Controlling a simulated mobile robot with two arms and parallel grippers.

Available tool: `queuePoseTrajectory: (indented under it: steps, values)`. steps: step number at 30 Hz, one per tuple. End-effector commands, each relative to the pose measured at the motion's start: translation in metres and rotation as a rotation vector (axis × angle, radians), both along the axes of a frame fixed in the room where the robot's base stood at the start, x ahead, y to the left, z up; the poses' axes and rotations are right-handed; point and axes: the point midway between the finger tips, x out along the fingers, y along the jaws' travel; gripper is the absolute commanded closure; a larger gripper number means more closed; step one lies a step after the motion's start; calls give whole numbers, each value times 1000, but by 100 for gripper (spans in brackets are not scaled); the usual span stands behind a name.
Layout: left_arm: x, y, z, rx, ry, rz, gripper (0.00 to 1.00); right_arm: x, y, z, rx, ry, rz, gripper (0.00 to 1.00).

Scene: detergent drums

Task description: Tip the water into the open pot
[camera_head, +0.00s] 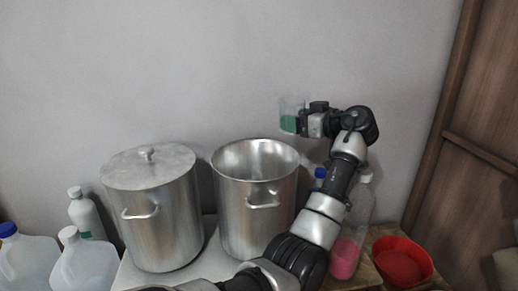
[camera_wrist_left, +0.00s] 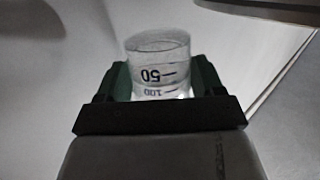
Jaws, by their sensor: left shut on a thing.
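My left gripper (camera_head: 303,122) is shut on a clear beaker (camera_head: 291,104) and holds it high, above and to the right of the open pot's rim. The beaker looks upright in the head view. In the left wrist view the beaker (camera_wrist_left: 158,62) sits between the dark green fingers (camera_wrist_left: 160,85), with the marks 50 and 100 showing upside down. I cannot clearly make out the water in it. The open pot (camera_head: 245,215) is steel, stands upright and has no lid; its bottom inside is hidden. My right gripper is not in view.
A lidded steel pot (camera_head: 155,225) stands left of the open one. White jugs (camera_head: 85,266) and a white bottle (camera_head: 85,214) are at the left. Right of my arm are a clear bottle with pink contents (camera_head: 345,258) and a red bowl (camera_head: 402,262). A wall is behind.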

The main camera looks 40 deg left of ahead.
Motion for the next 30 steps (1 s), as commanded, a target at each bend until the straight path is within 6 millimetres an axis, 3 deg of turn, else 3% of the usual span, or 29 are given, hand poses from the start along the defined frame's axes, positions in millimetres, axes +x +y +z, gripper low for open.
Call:
queuePoseTrajectory:
  steps: [4,8,17,26,30]
  values:
    - [0,0,1,1,-1,-1,58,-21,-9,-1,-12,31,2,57]
    - [0,0,1,1,-1,0,58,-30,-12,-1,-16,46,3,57]
    - [-3,-1,-3,1,-43,1,58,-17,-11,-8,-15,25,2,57]
    - [-11,-1,-12,-2,-193,1,58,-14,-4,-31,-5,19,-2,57]
    - [-17,-1,-3,-2,-287,1,58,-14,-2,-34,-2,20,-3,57]
